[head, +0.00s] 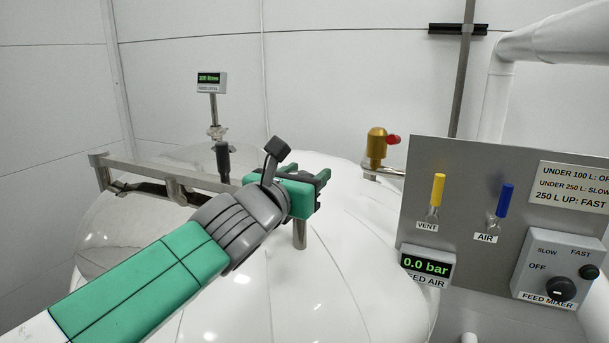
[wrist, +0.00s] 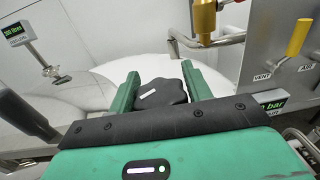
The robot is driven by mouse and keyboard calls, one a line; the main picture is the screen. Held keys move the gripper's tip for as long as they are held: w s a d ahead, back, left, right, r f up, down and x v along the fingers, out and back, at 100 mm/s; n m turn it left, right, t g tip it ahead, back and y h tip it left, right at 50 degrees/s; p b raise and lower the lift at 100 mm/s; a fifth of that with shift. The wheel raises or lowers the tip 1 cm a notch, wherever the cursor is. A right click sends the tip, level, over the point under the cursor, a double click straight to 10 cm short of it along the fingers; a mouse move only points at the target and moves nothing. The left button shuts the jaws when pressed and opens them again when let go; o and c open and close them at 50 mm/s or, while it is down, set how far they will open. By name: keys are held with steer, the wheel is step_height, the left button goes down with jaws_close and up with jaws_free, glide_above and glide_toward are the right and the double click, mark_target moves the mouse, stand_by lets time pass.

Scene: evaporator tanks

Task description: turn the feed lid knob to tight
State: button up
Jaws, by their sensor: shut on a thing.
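The feed lid knob (wrist: 165,92) is black and lobed, with a short white mark on top, in the middle of the wrist view. My gripper (wrist: 160,72) is shut on it, one green finger on each side. In the head view my gripper (head: 318,183) is above the white tank lid, over a short metal post (head: 300,235). There the knob is mostly hidden by the gripper. I cannot read a tight marking in either view.
A grey panel (head: 470,160) at the right carries a yellow vent handle (head: 438,188), a blue air handle (head: 506,200) and a 0.0 bar display (head: 427,265). A brass valve (head: 377,143) stands behind the gripper. A metal bar (head: 150,170) crosses the tank at left.

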steer(key=o, duration=1)
steer(key=shift+c, duration=0.2)
steer(key=shift+a+f, duration=0.1)
steer(key=b+v, duration=0.3)
steer(key=v, duration=0.4)
steer(key=shift+s+a, duration=0.2)
steer(key=shift+s, duration=0.1)
